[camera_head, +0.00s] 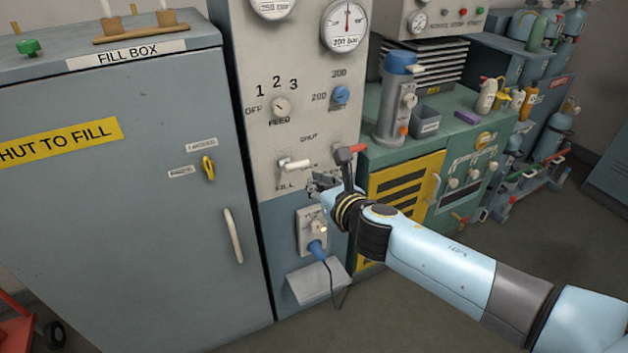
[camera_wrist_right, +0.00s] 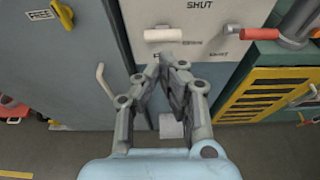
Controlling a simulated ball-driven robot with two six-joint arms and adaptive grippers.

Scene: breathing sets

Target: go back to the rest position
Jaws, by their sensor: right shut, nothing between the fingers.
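My right gripper (camera_head: 323,184) is in front of the control panel (camera_head: 297,130), just right of and below the white fill lever (camera_head: 294,165). In the right wrist view my right gripper (camera_wrist_right: 167,62) has its fingertips together, with nothing between them. The white lever (camera_wrist_right: 163,35) shows just beyond the fingertips there; whether they touch it I cannot tell. My right arm (camera_head: 440,262) reaches in from the lower right. My left gripper is not in view.
The grey fill box (camera_head: 110,240) with a white handle (camera_head: 233,236) stands left. A red-tipped lever (camera_head: 350,150) is close to my right gripper. A green cabinet (camera_head: 433,135) stands right, with a blue-capped cylinder (camera_head: 398,100) on it. Open floor (camera_head: 420,325) lies in front.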

